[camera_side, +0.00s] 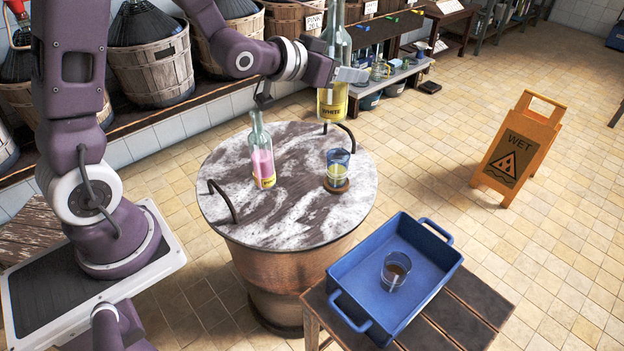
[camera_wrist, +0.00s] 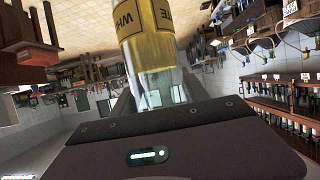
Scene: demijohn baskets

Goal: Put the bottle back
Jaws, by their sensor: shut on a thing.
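My gripper (camera_side: 348,74) is shut on a clear glass bottle (camera_side: 333,106) with a yellow label reading WHITE. The bottle is upright, held above the back edge of the round marble-topped barrel table (camera_side: 225,180). The wrist view shows the same bottle (camera_wrist: 148,35) close up, its label partly cut off by the frame edge. A second bottle (camera_side: 262,165) with pink contents stands upright on the barrel top, left of the middle. Its lower label is too small to read.
A blue tray (camera_side: 425,248) on a wooden stand holds a glass (camera_side: 396,272) of brown liquid. Dark metal handles (camera_side: 222,200) rise at the barrel's rim. Basketed demijohns (camera_side: 150,65) line the wall.

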